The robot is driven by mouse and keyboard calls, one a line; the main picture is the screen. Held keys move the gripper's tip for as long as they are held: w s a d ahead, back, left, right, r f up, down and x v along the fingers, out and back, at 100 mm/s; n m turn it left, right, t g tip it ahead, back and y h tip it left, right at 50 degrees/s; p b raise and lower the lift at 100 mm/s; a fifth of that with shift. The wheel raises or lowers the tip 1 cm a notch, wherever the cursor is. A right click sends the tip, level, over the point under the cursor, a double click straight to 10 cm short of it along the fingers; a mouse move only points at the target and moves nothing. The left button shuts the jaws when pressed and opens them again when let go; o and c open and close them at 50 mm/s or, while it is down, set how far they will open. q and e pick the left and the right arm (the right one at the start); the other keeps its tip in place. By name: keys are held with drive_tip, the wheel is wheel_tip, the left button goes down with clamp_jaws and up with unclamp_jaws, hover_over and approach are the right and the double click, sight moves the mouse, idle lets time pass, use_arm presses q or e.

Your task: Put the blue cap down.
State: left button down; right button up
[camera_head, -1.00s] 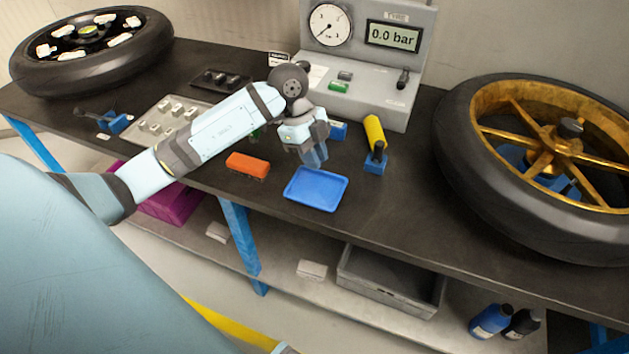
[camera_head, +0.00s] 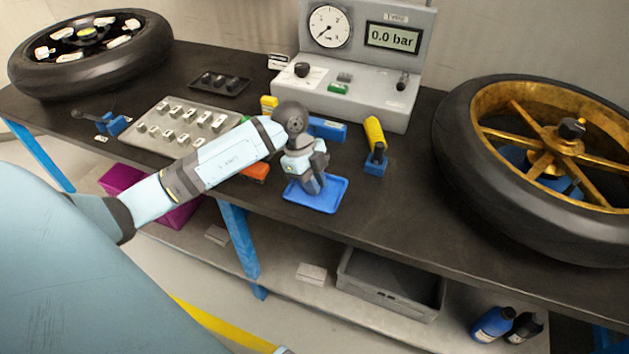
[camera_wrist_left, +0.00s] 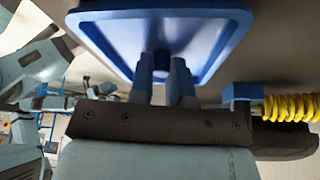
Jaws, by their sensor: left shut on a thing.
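The blue tray (camera_head: 332,203) lies flat on the dark bench; its raised rim also shows in the left wrist view (camera_wrist_left: 88,17). My left gripper (camera_head: 314,187) points down over the tray, its fingertips low at the tray floor. In the left wrist view its two fingers (camera_wrist_left: 166,78) reach toward the tray and are close together. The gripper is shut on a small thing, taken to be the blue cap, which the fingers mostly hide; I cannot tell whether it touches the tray. My right gripper is not in view.
An orange block (camera_head: 256,172) sits left of the tray, partly behind my arm. A blue block with a yellow coil (camera_head: 375,133) stands right of it. The gauge box (camera_head: 358,98) is behind. A gold-spoked wheel (camera_head: 470,165) fills the right.

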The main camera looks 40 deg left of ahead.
use_arm(q)
drive_tip(key=c, duration=1.2)
unclamp_jaws()
drive_tip(key=shift+o, duration=0.6)
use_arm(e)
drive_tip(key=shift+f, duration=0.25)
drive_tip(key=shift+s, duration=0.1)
use_arm(q)
drive_tip(key=p+v, duration=0.1)
drive_tip(key=v, duration=1.1)
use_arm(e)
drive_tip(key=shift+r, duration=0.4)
